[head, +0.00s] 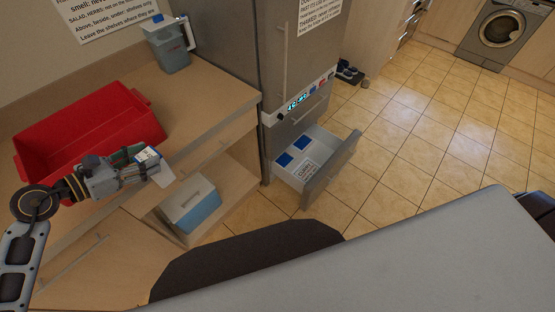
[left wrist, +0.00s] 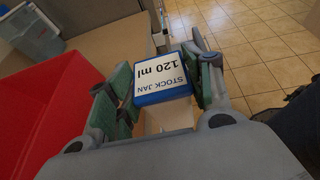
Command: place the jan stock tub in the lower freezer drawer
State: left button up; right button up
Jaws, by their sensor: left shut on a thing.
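My left gripper (head: 137,165) is shut on the jan stock tub (head: 148,154), a small white tub with a blue edge. In the left wrist view the tub (left wrist: 161,78) sits between the green-padded fingers and its label reads "STOCK JAN 120 ml". The gripper holds it near the counter's front edge, right of the red crate. The lower freezer drawer (head: 343,162) is pulled open at the bottom of the grey fridge-freezer. Blue-lidded tubs and a white label lie inside it. My right gripper is not in view.
The red crate (head: 72,117) and a grey-blue jug (head: 170,50) stand on the wooden counter (head: 205,84). A blue and white cool box (head: 190,204) sits on the shelf below. Shoes (head: 348,72) lie by the far cabinet. The tiled floor right of the drawer is clear.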

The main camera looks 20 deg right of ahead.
aim_at(324, 157)
jog(key=l+z, duration=0.25)
jog(key=l, duration=0.25)
jog(key=i+l+z, duration=0.2)
jog(key=l, duration=0.25)
jog(key=i+l+z, duration=0.4)
jog(key=l, duration=0.15)
jog(key=i+z, duration=0.45)
jog(key=i, duration=0.2)
